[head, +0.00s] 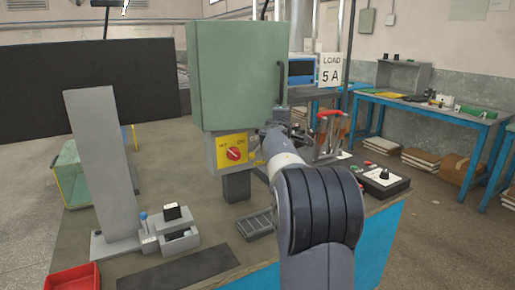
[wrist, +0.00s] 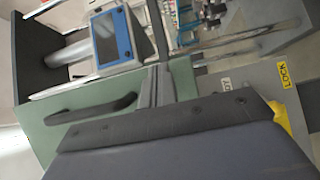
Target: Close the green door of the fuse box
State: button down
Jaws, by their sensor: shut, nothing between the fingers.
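The fuse box's green door (head: 235,75) faces me in the head view, with a dark handle (head: 281,82) along its right edge. In the wrist view the green door (wrist: 50,135) and its handle (wrist: 92,109) lie to the left of my gripper. My gripper (head: 273,130) is at the door's lower right corner, partly hidden by my own arm. Its shut, empty fingers (wrist: 152,87) show in the wrist view, apart from the handle. Whether they touch the door, and whether a gap remains at its edge, I cannot tell.
A yellow panel with a red rotary knob (head: 233,153) sits below the door. A grey upright plate (head: 104,165) stands left on the bench. A blue-framed screen (head: 301,71) and a LOAD 5 A sign (head: 331,69) are behind to the right. A black box (head: 384,181) lies at right.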

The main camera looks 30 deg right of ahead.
jog(key=w+d+n+t+y+p, duration=0.2)
jog(key=w+n+t+y+p, duration=0.1)
jog(key=w+n+y+p, duration=0.2)
jog(key=w+y, duration=0.2)
jog(key=w, duration=0.1)
jog(key=shift+d+r+t+y, duration=0.15)
jog(key=shift+r+t+y, duration=0.15)
jog(key=shift+t, duration=0.1)
jog(key=shift+r+n, duration=0.15)
jog(key=shift+n, duration=0.15)
